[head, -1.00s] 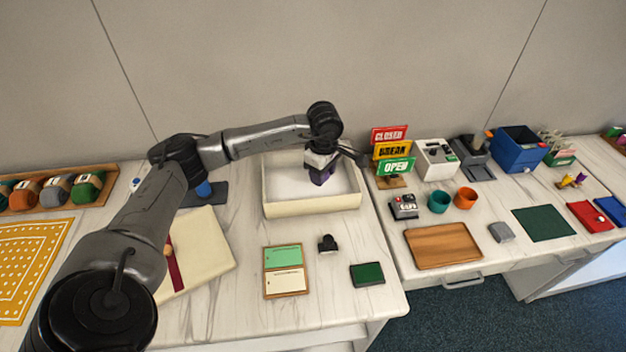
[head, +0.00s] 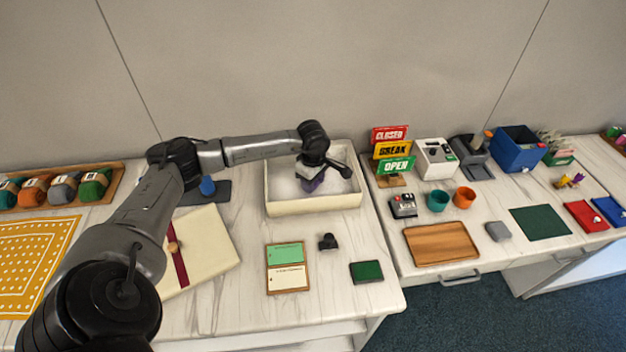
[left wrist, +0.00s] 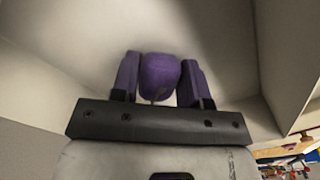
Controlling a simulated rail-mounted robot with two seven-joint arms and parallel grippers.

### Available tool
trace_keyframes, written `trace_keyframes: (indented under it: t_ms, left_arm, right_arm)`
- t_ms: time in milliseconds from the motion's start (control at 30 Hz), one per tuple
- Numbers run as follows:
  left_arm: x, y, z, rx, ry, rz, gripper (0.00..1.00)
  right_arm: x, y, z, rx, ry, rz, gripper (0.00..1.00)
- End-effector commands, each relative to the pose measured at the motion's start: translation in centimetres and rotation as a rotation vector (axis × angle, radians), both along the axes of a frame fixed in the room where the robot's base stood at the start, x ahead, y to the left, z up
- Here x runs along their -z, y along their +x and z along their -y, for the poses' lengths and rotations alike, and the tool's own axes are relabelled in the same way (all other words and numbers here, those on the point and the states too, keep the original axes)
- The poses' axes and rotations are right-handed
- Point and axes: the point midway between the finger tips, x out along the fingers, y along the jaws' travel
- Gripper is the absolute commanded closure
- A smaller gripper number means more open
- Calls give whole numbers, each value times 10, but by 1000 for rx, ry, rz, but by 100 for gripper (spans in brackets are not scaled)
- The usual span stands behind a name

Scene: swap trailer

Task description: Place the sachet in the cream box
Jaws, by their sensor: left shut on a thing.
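The cream box (head: 318,207) is an open, shallow tray at the back middle of the white table. My left gripper (head: 313,184) reaches down inside its walls, near the middle, in the head view. In the left wrist view, the left gripper's purple fingers (left wrist: 160,82) are shut on the purple sachet (left wrist: 160,74), a rounded lump between them. Pale box walls surround it there. In the head view the sachet is hard to tell from the purple fingers, and I cannot tell whether it touches the box floor. My right gripper is not in view.
A sign stand (head: 393,165) stands just right of the box. A green and cream card board (head: 287,267), a black stamp (head: 327,241) and a green pad (head: 366,272) lie in front. A cream book with a red ribbon (head: 207,248) lies to the left.

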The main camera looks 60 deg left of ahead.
Motion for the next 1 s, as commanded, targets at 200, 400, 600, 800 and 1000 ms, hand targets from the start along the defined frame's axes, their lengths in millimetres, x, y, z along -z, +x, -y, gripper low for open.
trace_keyframes:
  t_ms: [200, 400, 600, 800, 1000]
  left_arm:
    - [3, 0, 0, 0, 0, 0, 81]
    - [3, 0, 0, 0, 0, 0, 44]
    - [3, 0, 0, 0, 0, 0, 33]
    - [0, 0, 0, 0, 0, 0, 33]
    - [-20, 1, 0, 0, 2, 5, 33]
  right_arm:
    - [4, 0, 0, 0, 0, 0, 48]
    - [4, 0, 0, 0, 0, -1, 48]
    - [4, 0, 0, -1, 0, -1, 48]
    - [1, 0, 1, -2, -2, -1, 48]
    - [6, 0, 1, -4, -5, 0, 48]
